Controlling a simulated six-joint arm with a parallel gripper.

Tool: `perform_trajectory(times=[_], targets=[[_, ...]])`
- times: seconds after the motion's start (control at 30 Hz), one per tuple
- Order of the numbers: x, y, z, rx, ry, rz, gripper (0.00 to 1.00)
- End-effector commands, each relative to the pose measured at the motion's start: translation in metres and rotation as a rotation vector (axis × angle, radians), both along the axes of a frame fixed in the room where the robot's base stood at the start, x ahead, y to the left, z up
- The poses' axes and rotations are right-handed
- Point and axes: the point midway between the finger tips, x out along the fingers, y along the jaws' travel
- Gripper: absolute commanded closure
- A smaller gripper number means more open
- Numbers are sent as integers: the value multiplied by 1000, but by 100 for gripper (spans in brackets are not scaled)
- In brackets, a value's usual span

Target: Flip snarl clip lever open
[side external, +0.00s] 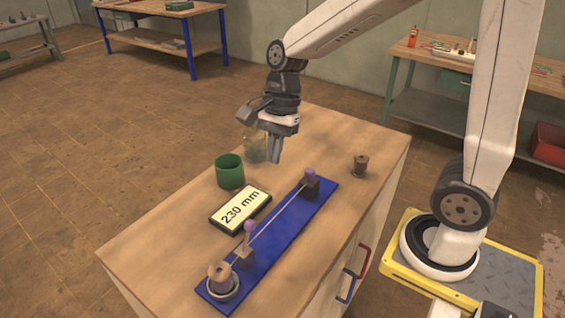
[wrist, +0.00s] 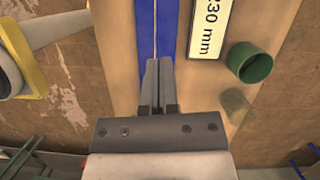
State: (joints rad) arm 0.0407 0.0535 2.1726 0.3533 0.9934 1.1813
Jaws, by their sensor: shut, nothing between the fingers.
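A blue board (side external: 285,232) lies on the wooden bench, and a pale thread (side external: 276,215) runs along it between two dark blocks. The far block (side external: 311,188) has a purple-tipped part (side external: 311,173) low on top. The near block (side external: 244,259) has a purple-tipped lever (side external: 249,227) standing up. I cannot tell which is the snarl clip. My gripper (side external: 274,160) is shut and empty, pointing down above the bench, left of the far block and apart from it. In the wrist view my gripper (wrist: 158,62) hides part of the board (wrist: 145,30); neither block shows there.
A spool (side external: 221,276) sits in a round holder at the board's near end. Another spool (side external: 360,166) stands on the bench at right.

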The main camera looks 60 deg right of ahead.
Motion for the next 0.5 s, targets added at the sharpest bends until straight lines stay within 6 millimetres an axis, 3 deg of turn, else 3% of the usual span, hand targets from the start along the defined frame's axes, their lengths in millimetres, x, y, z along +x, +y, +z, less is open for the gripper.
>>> perform_trajectory(times=[0.27, 0.5], targets=[[-1, 5, -17, 0, 4, 2, 100], [-3, 15, -47, 0, 6, 3, 100]])
